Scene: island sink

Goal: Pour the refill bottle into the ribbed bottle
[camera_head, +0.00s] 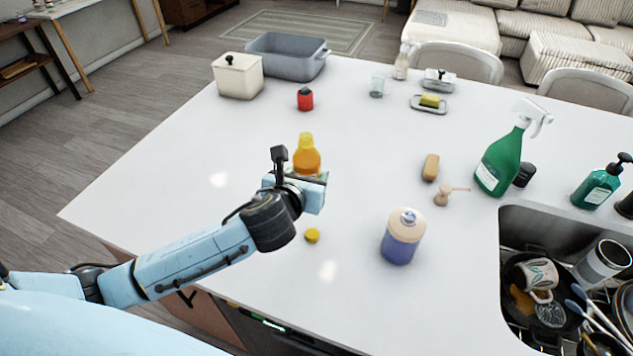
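An orange bottle (306,159) with a yellow neck stands upright near the middle of the counter, its lower part hidden by my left gripper. It looks like the refill bottle. My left gripper (314,187) is right in front of it; the fingers are hidden, so I cannot tell whether they are open or touch the bottle. A small yellow cap (312,235) lies on the counter nearer me. A blue-purple bottle (399,246) with a cream top stands to the right, probably the ribbed bottle. A beige pump head (450,194) lies behind it. My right gripper is out of view.
A wooden brush or block (430,167) lies near the pump head. A green spray bottle (499,163) stands beside the sink (516,222), which holds dishes. A red jar (305,99), white canister (238,77) and grey tub (286,58) stand farther back. The left counter is clear.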

